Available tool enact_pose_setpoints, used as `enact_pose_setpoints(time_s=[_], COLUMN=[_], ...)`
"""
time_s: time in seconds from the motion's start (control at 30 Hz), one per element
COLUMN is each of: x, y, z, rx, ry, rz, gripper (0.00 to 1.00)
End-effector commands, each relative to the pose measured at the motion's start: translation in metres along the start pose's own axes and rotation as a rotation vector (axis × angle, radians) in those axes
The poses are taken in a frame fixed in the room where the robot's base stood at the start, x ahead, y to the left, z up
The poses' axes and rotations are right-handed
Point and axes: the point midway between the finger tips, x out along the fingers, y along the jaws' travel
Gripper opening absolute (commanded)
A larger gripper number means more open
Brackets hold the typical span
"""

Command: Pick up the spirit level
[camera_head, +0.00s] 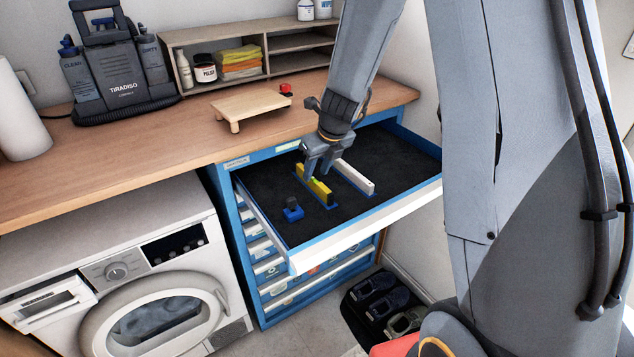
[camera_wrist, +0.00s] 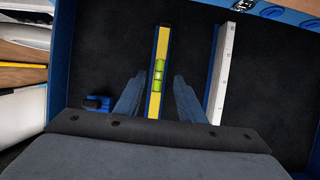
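The spirit level is a yellow bar with a green vial (camera_head: 317,188), lying in a blue-edged slot of the open drawer's black foam (camera_head: 270,185). In the wrist view the level (camera_wrist: 162,50) runs lengthwise between my two fingers. My gripper (camera_head: 312,176) is over the level in the drawer. In the wrist view my gripper (camera_wrist: 158,95) is open, with a finger on each side of the level and a visible gap to both. I cannot tell how far the fingertips reach down. The near end of the level is hidden by the gripper body in the wrist view.
A white ruler-like bar (camera_head: 355,177) lies parallel to the right of the level. A small blue tool (camera_head: 292,209) sits to the left. The drawer's white front (camera_head: 365,226) and the wooden worktop (camera_head: 130,145) bound the space. A small wooden stool (camera_head: 250,106) stands on the worktop.

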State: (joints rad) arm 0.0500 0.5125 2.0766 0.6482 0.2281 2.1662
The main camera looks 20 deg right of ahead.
Motion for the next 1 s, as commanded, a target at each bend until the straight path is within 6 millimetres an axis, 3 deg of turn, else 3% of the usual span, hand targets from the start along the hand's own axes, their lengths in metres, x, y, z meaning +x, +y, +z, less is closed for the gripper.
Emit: enact_pose_setpoints(time_s=[0.3,0.6,0.8,1.0], x=[0.041,0.043,0.043,0.043], y=[0.002,0.002,0.001,0.001], z=[0.001,0.002,0.002,0.002], rx=[0.0,0.001,0.001,0.001], ry=[0.002,0.0,0.001,0.001], rz=[0.0,-0.001,-0.001,-0.001], gripper=[0.36,0.36,0.02,0.0])
